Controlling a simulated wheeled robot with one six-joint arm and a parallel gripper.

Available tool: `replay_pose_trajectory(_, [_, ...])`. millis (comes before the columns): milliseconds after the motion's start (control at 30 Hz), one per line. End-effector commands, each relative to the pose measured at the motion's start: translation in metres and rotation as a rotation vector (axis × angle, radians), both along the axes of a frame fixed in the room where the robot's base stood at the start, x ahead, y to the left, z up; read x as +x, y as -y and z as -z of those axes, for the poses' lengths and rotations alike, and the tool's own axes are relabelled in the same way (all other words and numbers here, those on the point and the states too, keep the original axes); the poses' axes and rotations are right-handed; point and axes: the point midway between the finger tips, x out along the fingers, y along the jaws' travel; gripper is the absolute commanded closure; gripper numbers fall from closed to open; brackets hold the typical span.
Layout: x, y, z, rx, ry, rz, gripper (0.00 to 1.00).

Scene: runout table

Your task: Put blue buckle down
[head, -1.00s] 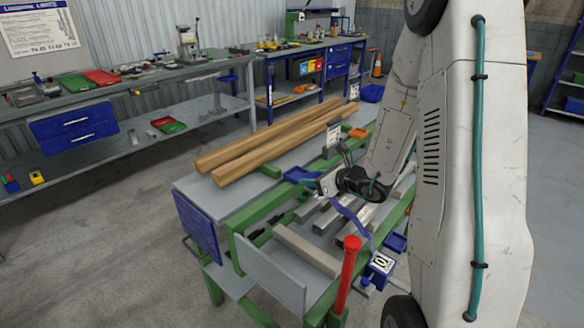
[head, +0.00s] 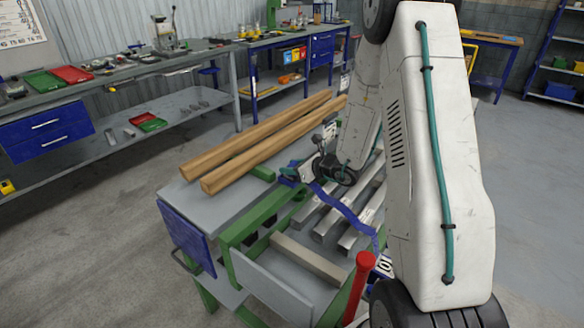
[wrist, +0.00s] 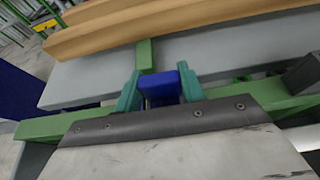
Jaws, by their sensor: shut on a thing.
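The blue buckle (wrist: 160,86) is between the two teal fingers of my gripper (wrist: 158,92) in the wrist view. In the head view my gripper (head: 290,172) is over the runout table, just right of the timber beams, and the buckle is mostly hidden there. My gripper is shut on the buckle. A blue strap (head: 345,212) runs from near the gripper across the metal bars toward the table's right side. I cannot tell whether the buckle touches the table.
Two timber beams (head: 255,145) lie on the grey table top (head: 185,195). Several metal bars (head: 325,215) lie to the right. A green frame (head: 250,222) and a red-topped post (head: 362,275) stand at the front. Grey surface beside the beams' near ends is bare.

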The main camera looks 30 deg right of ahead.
Motion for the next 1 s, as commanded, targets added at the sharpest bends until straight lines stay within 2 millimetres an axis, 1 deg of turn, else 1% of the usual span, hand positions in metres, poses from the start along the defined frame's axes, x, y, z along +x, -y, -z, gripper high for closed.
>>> replay_pose_trajectory(33, [0.0,0.0,0.005,0.001,0.0,-0.001,0.87])
replay_pose_trajectory(67, [0.001,-0.001,0.007,0.002,0.0,-0.001,0.87])
replay_pose_trajectory(267, [0.001,-0.001,0.006,0.0,0.002,0.0,0.87])
replay_pose_trajectory(400, [0.0,-0.001,0.01,0.0,0.001,-0.001,0.87])
replay_pose_trajectory(433, [0.0,-0.001,0.01,0.0,0.001,-0.001,0.55])
replay_pose_trajectory(500, [0.0,-0.001,0.009,0.0,0.001,-0.001,0.39])
replay_pose_trajectory(733, [0.0,-0.001,0.009,0.0,0.001,-0.001,0.39])
replay_pose_trajectory(833, [0.0,-0.001,0.006,0.0,0.002,0.0,0.39])
replay_pose_trajectory(933, [-0.008,0.003,0.002,0.0,0.002,0.001,0.39])
replay_pose_trajectory(1000, [-0.018,0.008,-0.003,0.0,0.002,0.003,0.39])
